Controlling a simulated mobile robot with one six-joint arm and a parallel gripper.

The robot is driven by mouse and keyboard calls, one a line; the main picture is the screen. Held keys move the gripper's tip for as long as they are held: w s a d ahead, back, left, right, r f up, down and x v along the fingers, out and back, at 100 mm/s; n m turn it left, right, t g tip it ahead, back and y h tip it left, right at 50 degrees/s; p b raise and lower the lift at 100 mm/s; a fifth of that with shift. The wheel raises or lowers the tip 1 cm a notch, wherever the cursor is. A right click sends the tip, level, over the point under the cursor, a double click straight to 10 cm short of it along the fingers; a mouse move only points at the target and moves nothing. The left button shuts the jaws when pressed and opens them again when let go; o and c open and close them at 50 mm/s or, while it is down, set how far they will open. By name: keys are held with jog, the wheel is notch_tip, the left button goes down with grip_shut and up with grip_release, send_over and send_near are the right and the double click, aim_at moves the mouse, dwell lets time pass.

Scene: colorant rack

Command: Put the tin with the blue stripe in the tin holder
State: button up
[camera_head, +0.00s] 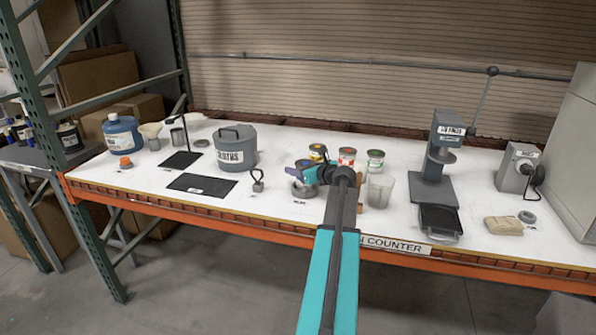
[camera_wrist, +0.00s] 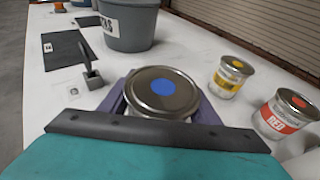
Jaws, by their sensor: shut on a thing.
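The blue-marked tin (camera_wrist: 161,93), a metal tin with a blue dot on its lid, is upright between the purple fingers of my gripper (camera_wrist: 163,88) in the wrist view. My gripper is shut on it; the tin's side and stripe are mostly hidden. In the head view my gripper (camera_head: 303,170) is over the counter's middle, near the front. A round grey holder-like piece (camera_head: 303,190) lies on the counter just below the gripper; I take it as the tin holder. It is hidden in the wrist view, and the gap to the tin cannot be told.
Yellow (camera_head: 317,152), red (camera_head: 347,157) and green (camera_head: 376,160) tins stand behind and right of the gripper. A press (camera_head: 437,165) stands further right.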

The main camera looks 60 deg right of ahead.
jog(key=shift+f+p, duration=0.3)
jog(key=shift+f, duration=1.4)
jog(key=shift+f, duration=0.1)
jog(key=o, duration=1.2)
jog(key=b+v, duration=0.1)
jog(key=v, duration=1.1)
jog(key=shift+b, duration=0.35)
jog(key=shift+w+r, duration=0.1)
jog(key=shift+r, duration=0.1)
